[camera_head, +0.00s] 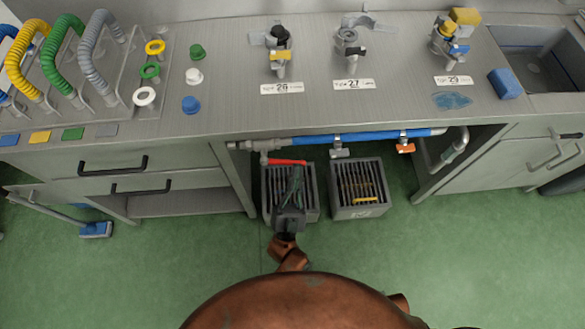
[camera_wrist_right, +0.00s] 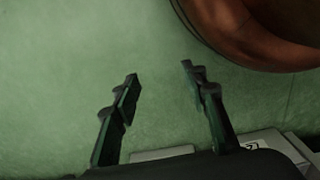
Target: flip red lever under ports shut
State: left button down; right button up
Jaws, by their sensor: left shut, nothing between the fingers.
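The red lever (camera_head: 287,162) sits on a valve (camera_head: 264,157) on a short branch hanging from the left end of the pipe under the counter. It points right, roughly level and crosswise to the hanging branch. My left gripper (camera_head: 297,170) is shut and empty, just below the lever's right part in the head view. Whether its fingertips touch the lever I cannot tell. My right gripper (camera_wrist_right: 161,78) shows only in the right wrist view, open and empty above green floor. The counter above carries taps labelled 26 (camera_head: 282,88), 27 (camera_head: 353,85) and 29 (camera_head: 453,80).
A blue pipe (camera_head: 365,137) runs under the counter, with a white-handled valve (camera_head: 338,150) and an orange-handled valve (camera_head: 405,148). Two grey crates, one left (camera_head: 315,205) and one right (camera_head: 360,212), stand on the floor below. Drawers (camera_head: 165,160) flank the opening on the left.

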aim_at(283, 162)
pick_arm(q)
jog(key=shift+w+a+f+b, duration=0.25)
jog(key=shift+w+f+b, duration=0.35)
jog(key=shift+f, duration=0.15)
jog(key=shift+w+a+f+b, duration=0.2)
jog(key=shift+w+f+b, duration=0.25)
jog(key=shift+w+f, duration=0.2)
pick_arm(e)
notch_tip(283, 162, up, 7)
jog(key=w+a, duration=0.1)
jog(key=shift+w, duration=0.1)
